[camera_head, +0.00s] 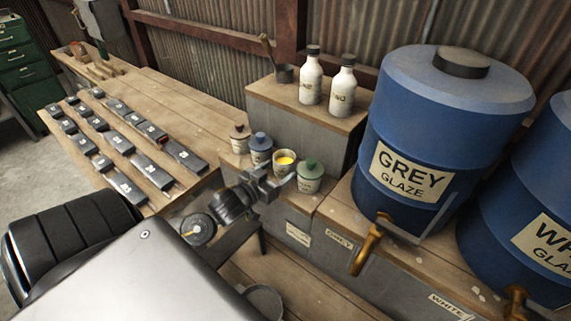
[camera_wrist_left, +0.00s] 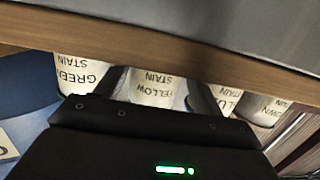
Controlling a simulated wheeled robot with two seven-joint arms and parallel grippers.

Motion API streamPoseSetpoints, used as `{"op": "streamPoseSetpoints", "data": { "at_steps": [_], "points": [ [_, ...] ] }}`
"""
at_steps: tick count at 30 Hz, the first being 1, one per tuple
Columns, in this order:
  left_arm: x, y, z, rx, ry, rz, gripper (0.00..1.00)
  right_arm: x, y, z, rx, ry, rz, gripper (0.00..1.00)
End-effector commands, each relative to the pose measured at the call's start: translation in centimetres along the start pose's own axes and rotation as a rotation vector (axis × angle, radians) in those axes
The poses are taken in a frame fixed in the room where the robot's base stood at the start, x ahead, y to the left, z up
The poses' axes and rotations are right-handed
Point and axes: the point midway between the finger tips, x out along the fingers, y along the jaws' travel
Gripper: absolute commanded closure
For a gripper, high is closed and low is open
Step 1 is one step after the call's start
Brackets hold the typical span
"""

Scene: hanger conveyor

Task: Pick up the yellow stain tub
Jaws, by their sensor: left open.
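The yellow stain tub (camera_head: 285,159) is a small white pot with yellow showing at its top, standing on the low shelf between the blue-lidded tub (camera_head: 261,146) and the green-lidded tub (camera_head: 310,174). My left gripper (camera_head: 276,181) is open right in front of it and hides its lower part. In the left wrist view the picture is upside down, and the yellow stain tub (camera_wrist_left: 153,90) shows between the two spread fingers. Whether the fingers touch it cannot be told. My right gripper is not in view.
The green stain tub (camera_wrist_left: 80,75) and blue stain tub (camera_wrist_left: 222,97) flank the fingers closely. A brown-lidded tub (camera_head: 240,139) stands farther left. Behind is a raised shelf (camera_head: 330,119) with two white bottles (camera_head: 311,80). The grey glaze barrel (camera_head: 425,120) is at right.

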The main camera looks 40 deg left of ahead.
Motion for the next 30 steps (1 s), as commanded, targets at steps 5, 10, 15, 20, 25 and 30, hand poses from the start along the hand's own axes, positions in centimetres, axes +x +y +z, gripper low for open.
{"op": "streamPoseSetpoints", "data": {
  "at_steps": [5,10,15,20,25,30],
  "points": [
    [0.5,0.1,-0.2,0.001,0.000,0.001,0.31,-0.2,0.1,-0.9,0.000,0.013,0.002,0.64],
    [2.8,0.2,-0.9,0.002,0.001,0.002,0.31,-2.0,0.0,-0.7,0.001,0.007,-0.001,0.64],
    [4.9,0.3,-0.6,0.000,0.001,0.002,0.31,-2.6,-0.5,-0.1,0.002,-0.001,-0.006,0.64],
    [5.5,0.3,-0.3,0.001,-0.001,0.003,0.31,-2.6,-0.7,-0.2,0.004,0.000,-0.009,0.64],
    [5.4,0.3,-0.3,0.001,-0.001,0.003,0.34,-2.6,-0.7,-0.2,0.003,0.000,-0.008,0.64],
    [5.4,0.3,-0.3,0.001,0.000,0.003,0.56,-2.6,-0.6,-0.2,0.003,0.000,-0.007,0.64]
  ]
}}
